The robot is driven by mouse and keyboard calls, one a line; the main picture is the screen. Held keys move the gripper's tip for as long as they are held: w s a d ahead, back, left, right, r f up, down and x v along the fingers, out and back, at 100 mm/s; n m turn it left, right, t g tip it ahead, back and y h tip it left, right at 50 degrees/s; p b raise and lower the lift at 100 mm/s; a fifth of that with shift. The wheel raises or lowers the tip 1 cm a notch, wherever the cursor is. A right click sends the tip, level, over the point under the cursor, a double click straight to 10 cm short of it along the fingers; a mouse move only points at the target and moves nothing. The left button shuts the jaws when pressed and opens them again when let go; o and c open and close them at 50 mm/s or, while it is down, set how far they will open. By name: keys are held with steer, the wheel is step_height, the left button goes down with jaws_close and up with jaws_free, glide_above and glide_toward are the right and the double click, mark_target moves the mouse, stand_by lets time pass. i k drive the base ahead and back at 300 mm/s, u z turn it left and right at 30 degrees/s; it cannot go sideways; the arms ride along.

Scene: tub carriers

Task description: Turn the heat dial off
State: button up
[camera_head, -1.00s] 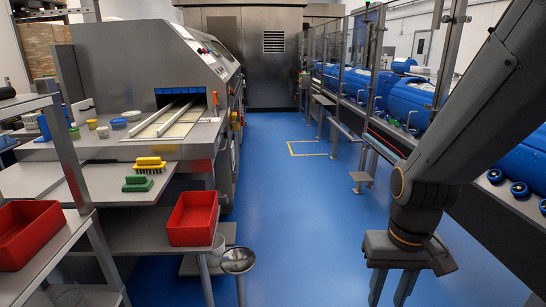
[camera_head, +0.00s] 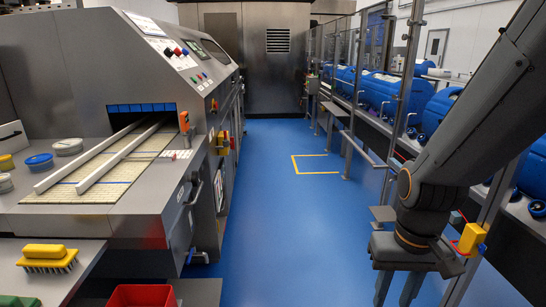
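The heat dial is probably among the controls on the sloped steel front of the machine (camera_head: 75,65) at left. Red and dark knobs (camera_head: 182,51) sit there below a white label panel, with small buttons farther along. I cannot read which one is the heat dial or its setting. My gripper (camera_head: 393,290) hangs at lower right, below my dark arm, pointing down. Its two fingers look apart with nothing visible between them, and the tips run to the frame's bottom edge. It is far from the controls, across the aisle.
A conveyor belt (camera_head: 100,172) with white rails comes out of the machine. A yellow brush (camera_head: 47,256), a red bin (camera_head: 142,295) and several tubs stand at left. Blue floor (camera_head: 290,230) is clear. Fenced line with blue barrels (camera_head: 378,90) at right.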

mark_target(177, 52)
steer(key=i, duration=1.1)
steer(key=u, duration=0.75)
steer(key=k, duration=0.65)
steer(key=z, duration=0.85)
steer(key=i, duration=2.1)
steer(key=u, duration=1.55)
steer(key=i, duration=0.85)
steer(key=u, duration=0.7)
